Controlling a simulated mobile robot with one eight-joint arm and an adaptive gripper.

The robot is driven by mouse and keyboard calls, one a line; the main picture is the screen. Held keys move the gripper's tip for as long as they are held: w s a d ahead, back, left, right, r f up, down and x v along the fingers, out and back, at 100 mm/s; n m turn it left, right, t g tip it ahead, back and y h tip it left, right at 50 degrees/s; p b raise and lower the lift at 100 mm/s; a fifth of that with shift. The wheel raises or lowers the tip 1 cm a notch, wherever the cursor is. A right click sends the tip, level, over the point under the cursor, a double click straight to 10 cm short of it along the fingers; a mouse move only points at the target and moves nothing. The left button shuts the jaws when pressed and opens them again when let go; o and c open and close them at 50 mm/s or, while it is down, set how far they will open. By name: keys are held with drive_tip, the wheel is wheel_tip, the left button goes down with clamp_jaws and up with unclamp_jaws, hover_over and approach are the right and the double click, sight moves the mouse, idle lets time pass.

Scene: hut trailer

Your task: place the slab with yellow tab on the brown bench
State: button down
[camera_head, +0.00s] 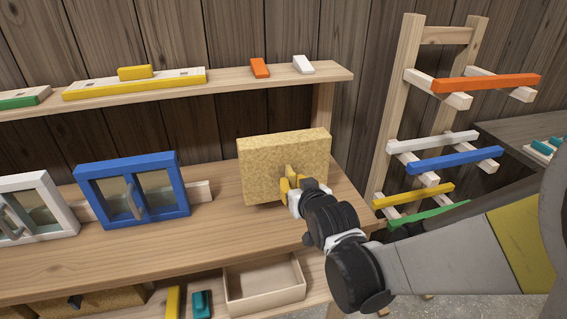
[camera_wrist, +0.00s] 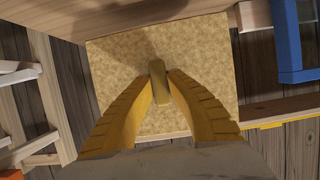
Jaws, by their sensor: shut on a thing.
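The tan, speckled slab (camera_head: 282,156) stands upright over the right end of the brown bench (camera_head: 140,248), its flat face toward my arm. I cannot tell whether its lower edge touches the bench top. My gripper (camera_head: 290,184) is in front of the slab, its yellow fingers shut on the tab at the face's middle. In the wrist view the slab (camera_wrist: 205,65) fills the centre. The yellow tab (camera_wrist: 158,95) sits between my gripper's two fingertips (camera_wrist: 160,76). The slab's back is hidden.
A blue framed window piece (camera_head: 130,215) and a white one (camera_head: 35,232) stand on the bench to the left. A shelf (camera_head: 215,84) with coloured blocks runs behind. A rack with coloured bars (camera_head: 455,158) stands right. An open box (camera_head: 264,305) is below.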

drive_tip(key=x, duration=0.2)
drive_tip(key=f+b+x, duration=0.1)
drive_tip(key=x, duration=0.2)
drive_tip(key=shift+s+d, duration=0.15)
wheel_tip(320, 180, down, 4)
drive_tip(key=b, duration=0.2)
drive_tip(key=shift+b, duration=0.3)
drive_tip(key=shift+r, duration=0.2)
drive_tip(key=c, duration=1.4)
unclamp_jaws()
drive_tip(key=shift+f, duration=0.1)
